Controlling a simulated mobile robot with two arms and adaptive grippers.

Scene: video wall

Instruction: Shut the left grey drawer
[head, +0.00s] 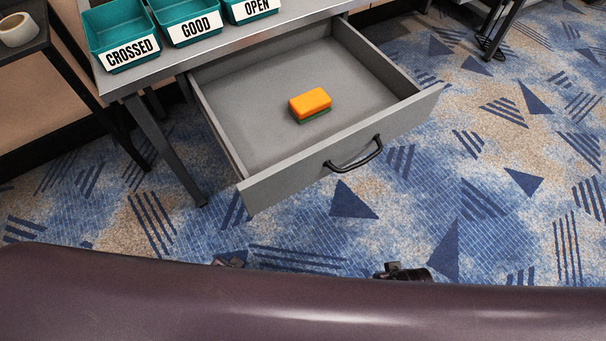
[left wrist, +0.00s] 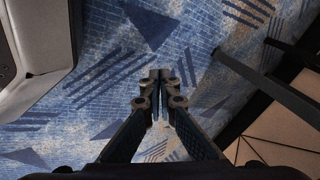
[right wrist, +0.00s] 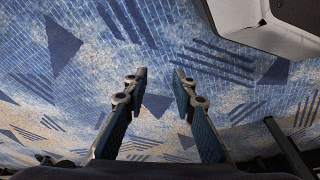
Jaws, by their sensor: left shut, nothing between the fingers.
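The grey drawer (head: 262,188) is pulled far out from under the grey table and has a black bar handle (head: 354,157) on its front. An orange and green sponge (head: 310,103) lies inside it, near the middle. My left gripper (left wrist: 159,76) is shut and empty over the carpet in the left wrist view. My right gripper (right wrist: 158,76) is open and empty, also over carpet. In the head view only small dark parts show above my purple body, below the drawer front and apart from it. The drawer and handle are not clearly seen in either wrist view.
Teal bins labelled CROSSED (head: 128,42), GOOD (head: 188,22) and OPEN (head: 250,8) stand on the table top (head: 165,72). A dark table leg (head: 165,150) stands left of the drawer. A side shelf with a white roll (head: 17,30) is at far left. Carpet in front is clear.

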